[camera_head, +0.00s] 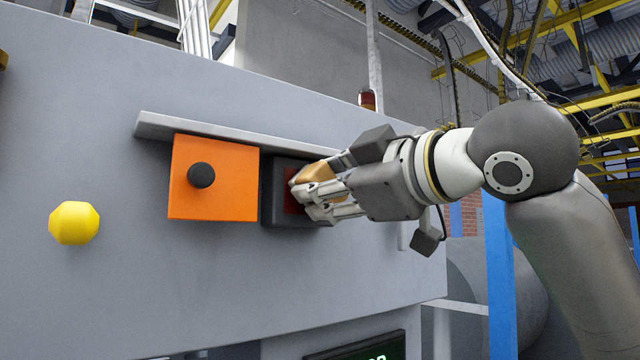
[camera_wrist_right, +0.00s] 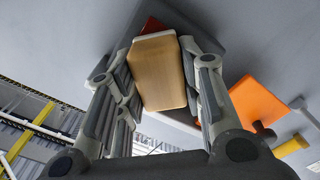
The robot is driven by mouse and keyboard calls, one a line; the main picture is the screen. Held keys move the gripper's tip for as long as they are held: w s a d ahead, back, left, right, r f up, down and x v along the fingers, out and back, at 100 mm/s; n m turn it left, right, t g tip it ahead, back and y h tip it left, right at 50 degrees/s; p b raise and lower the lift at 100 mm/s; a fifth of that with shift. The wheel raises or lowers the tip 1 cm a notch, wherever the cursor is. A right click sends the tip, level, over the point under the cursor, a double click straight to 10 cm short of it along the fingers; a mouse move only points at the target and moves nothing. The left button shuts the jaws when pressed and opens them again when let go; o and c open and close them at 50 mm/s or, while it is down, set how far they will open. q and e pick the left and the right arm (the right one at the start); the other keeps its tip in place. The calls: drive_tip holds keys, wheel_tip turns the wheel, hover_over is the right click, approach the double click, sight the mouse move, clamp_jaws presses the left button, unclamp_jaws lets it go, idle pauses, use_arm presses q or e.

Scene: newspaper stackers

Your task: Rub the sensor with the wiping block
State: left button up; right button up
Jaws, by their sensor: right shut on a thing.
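My right gripper (camera_head: 318,192) comes in from the right in the head view and is shut on the wiping block (camera_head: 315,173). In the right wrist view the block (camera_wrist_right: 157,75) is tan with a pale far edge, held between both fingers of the gripper (camera_wrist_right: 160,65). The sensor (camera_head: 270,193) is a dark box on the grey wall with a dark red face, partly hidden behind my fingers. In the wrist view the sensor (camera_wrist_right: 205,32) lies just beyond the block. The block is at its face; I cannot tell if they touch. My left gripper is out of view.
An orange box (camera_head: 215,188) with a black knob (camera_head: 201,175) is left of the sensor. A yellow knob (camera_head: 74,223) sticks out farther left. A grey ledge (camera_head: 230,134) runs above the orange box and sensor. A blue post (camera_head: 499,275) stands below my right arm.

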drive_tip(key=shift+w+d+r+p, duration=0.1)
drive_tip(key=shift+w+d+p, duration=0.2)
drive_tip(key=shift+w+d, duration=0.35)
drive_tip(key=shift+s+a, duration=0.95)
drive_tip(key=shift+a, duration=0.25)
drive_tip(key=shift+s+a, duration=0.9)
drive_tip(key=shift+a, duration=0.3)
drive_tip(key=shift+d, duration=0.1)
drive_tip(key=shift+s+d+f+b, duration=0.25)
drive_tip(key=shift+s+d+b, duration=0.25)
drive_tip(key=shift+s, duration=0.15)
drive_tip(key=shift+b+v, duration=0.5)
drive_tip(key=shift+v, duration=1.55)
drive_tip(key=shift+r, duration=0.1)
